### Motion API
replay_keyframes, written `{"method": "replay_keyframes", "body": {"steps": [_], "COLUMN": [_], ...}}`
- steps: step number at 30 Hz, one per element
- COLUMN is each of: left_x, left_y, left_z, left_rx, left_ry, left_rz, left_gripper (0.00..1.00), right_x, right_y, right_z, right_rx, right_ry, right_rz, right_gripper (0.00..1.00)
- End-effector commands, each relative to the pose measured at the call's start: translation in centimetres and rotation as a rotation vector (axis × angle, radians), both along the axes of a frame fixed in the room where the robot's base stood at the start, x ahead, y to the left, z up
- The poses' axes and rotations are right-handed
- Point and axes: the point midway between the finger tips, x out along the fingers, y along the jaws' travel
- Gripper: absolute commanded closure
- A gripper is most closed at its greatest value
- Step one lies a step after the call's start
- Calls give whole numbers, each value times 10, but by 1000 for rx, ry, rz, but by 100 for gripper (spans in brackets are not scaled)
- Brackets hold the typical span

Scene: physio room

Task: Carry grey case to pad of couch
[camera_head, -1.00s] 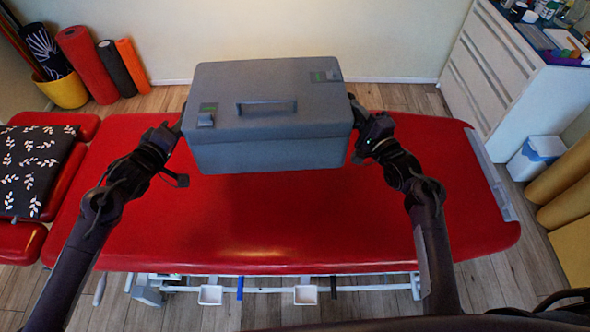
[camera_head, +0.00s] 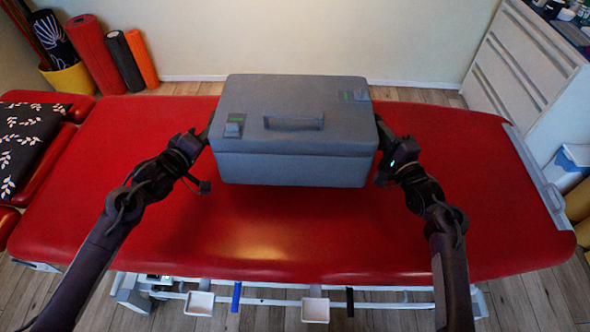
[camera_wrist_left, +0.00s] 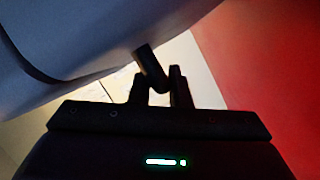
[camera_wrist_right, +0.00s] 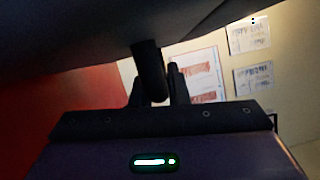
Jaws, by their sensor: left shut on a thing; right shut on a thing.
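The grey case (camera_head: 300,167) is a closed box with a top handle and two latches. In the head view it is held level over the red pad of the couch (camera_head: 290,245); a small gap or contact below it cannot be told for certain. My left gripper (camera_head: 208,132) is at the case's left end and my right gripper (camera_head: 381,140) at its right end. In the left wrist view the left fingers (camera_wrist_left: 160,88) are closed around a dark side handle.
A patterned dark cloth (camera_head: 25,145) lies on the couch's head section at left. Rolled mats (camera_head: 95,55) and a yellow basket (camera_head: 67,78) stand behind. A white drawer unit (camera_head: 525,70) is at back right. The red pad is bare around the case.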

Motion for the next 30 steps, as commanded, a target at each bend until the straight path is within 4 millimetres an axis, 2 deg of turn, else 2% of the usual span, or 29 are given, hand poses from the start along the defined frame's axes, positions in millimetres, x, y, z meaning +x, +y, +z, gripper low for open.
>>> {"method": "replay_keyframes", "body": {"steps": [17,30], "left_x": [1,0], "left_y": [-1,-1], "left_z": [-3,-23], "left_rx": [-1,-1], "left_ry": [-9,-9], "left_rz": [-4,-4], "left_gripper": [100,100], "right_x": [0,0], "right_y": [1,1], "right_z": [-5,-24], "right_rx": [2,2], "right_ry": [-5,-5], "right_rz": [3,3], "right_gripper": [100,100]}}
